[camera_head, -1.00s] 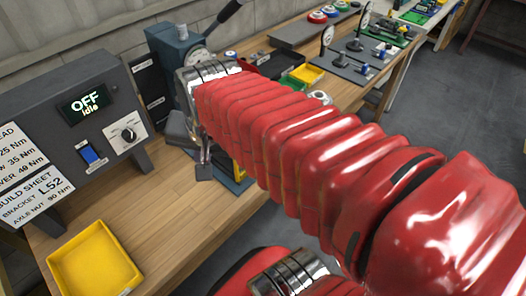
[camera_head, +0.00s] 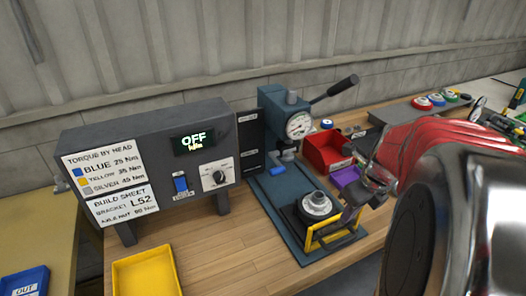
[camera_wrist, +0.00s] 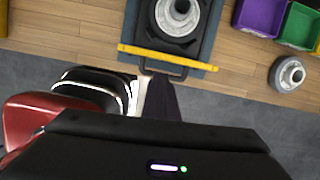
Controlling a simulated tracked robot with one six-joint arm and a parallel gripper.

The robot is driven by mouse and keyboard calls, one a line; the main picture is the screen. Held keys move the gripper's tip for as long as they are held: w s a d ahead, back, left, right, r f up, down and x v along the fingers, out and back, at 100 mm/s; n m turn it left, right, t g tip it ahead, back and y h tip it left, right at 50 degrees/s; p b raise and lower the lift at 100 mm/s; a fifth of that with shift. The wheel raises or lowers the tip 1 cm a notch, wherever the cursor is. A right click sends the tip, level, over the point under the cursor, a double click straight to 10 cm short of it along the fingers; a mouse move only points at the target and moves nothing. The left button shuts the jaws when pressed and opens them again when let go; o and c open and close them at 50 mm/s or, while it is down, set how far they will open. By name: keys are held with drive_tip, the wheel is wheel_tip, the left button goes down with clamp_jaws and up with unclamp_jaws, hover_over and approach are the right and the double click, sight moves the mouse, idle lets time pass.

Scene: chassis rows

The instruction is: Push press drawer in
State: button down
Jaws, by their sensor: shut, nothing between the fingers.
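The blue-grey press (camera_head: 285,125) with its round gauge stands on the bench in the head view. Its black drawer (camera_head: 330,226) lies out on the front of the base, clear of the ram, carrying a round silver part (camera_head: 317,205). A yellow frame (camera_head: 314,240) and a dark handle run along the drawer's front; the drawer also shows at the top of the wrist view (camera_wrist: 180,41). My gripper (camera_head: 352,200) is shut and empty at the drawer's front right. In the wrist view its tip (camera_wrist: 157,80) is close to the handle; I cannot tell whether they touch.
A grey control box (camera_head: 150,160) reading OFF stands left of the press, with a yellow tray (camera_head: 146,272) before it. Red (camera_head: 325,150) and purple (camera_head: 346,178) bins sit right of the press. A grey round part (camera_wrist: 287,74) lies right of the drawer.

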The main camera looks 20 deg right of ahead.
sight(339, 229)
drive_tip(key=shift+s+d+f+m, duration=0.1)
drive_tip(key=shift+d+f+m, duration=0.05)
drive_tip(key=shift+d+m, duration=0.3)
drive_tip(key=shift+a+f, duration=0.1)
drive_tip(key=x, duration=0.9)
drive_tip(key=shift+f, duration=0.45)
drive_tip(key=shift+d, duration=0.2)
drive_tip(key=shift+a, duration=0.15)
drive_tip(key=shift+w, duration=0.25)
